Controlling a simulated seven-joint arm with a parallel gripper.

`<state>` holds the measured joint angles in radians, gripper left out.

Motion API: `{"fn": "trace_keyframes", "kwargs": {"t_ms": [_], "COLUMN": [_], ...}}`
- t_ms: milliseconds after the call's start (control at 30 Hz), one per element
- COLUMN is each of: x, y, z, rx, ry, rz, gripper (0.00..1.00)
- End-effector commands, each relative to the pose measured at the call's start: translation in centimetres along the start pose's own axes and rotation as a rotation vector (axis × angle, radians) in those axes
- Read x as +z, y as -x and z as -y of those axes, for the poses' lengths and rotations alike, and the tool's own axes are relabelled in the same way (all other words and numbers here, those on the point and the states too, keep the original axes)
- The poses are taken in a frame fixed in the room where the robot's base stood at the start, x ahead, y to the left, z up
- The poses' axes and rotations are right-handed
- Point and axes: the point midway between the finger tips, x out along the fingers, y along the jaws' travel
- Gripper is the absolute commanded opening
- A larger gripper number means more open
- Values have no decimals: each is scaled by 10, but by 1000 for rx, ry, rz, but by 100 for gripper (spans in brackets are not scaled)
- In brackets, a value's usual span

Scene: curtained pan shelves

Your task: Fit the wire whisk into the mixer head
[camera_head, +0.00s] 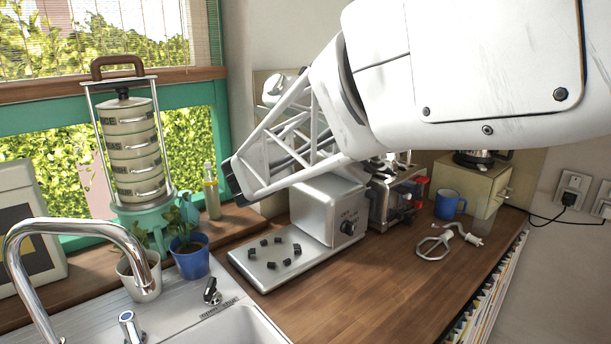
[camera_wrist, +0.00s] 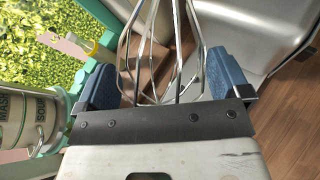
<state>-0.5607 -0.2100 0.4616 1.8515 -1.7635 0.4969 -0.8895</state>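The wire whisk (camera_wrist: 180,60) shows in the wrist view as shiny silver wires that bulge out between my two blue-padded fingers. My gripper (camera_wrist: 160,80) is shut on it, with the pads at the wide part of the wires. The whisk's stem is out of view. In the head view, my gripper (camera_head: 233,182) reaches left, above the mixer. The mixer shows a grey box-shaped body (camera_head: 318,213) with a dial and a flat base plate (camera_head: 250,262) bearing a ring of black pegs. I cannot make out the mixer head or the whisk behind my arm there.
A stacked tin carrier (camera_head: 133,150), a bottle (camera_head: 211,190) and potted plants (camera_head: 190,258) stand to the left by the window. The sink tap (camera_head: 90,230) is in front. A toaster (camera_head: 392,200), blue mug (camera_head: 449,205) and metal attachments (camera_head: 434,245) stand right. The front-middle counter is clear.

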Motion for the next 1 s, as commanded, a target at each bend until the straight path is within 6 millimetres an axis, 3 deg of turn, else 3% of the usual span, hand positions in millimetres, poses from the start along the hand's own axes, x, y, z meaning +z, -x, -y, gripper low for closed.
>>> {"fn": "trace_keyframes", "kwargs": {"t_ms": [467,1000], "x": [-1,-1], "y": [6,64], "z": [0,-1], "rx": [0,2], "ry": [0,0], "rz": [-1,-1], "gripper": [100,100]}}
